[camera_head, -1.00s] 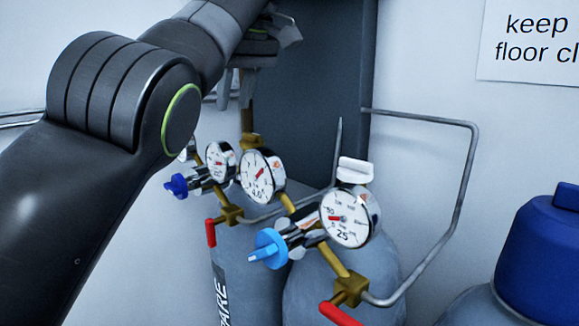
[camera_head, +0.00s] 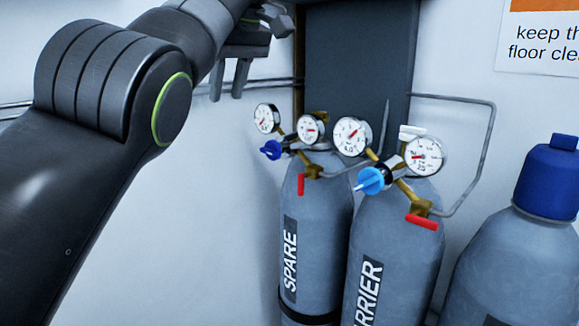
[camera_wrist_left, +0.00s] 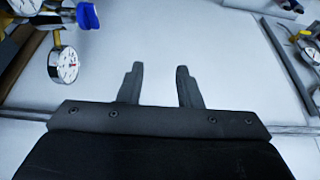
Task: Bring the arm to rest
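My left arm comes in from the left in the head view. Its gripper (camera_head: 229,80) hangs at the upper middle in front of the white wall, left of the gauges and apart from them. In the left wrist view the two fingers of the left gripper (camera_wrist_left: 160,86) stand apart with nothing between them, so it is open and empty. A blue knob (camera_wrist_left: 87,16) and a round gauge (camera_wrist_left: 63,65) show at the upper left of that view, clear of the fingers. My right gripper is in neither view.
The spare cylinder (camera_head: 316,235) and the carrier cylinder (camera_head: 398,250) stand at centre right with regulators, a dark blue knob (camera_head: 271,150) and a light blue knob (camera_head: 370,181). A blue-capped cylinder (camera_head: 510,265) stands at right. Pipes run along the wall.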

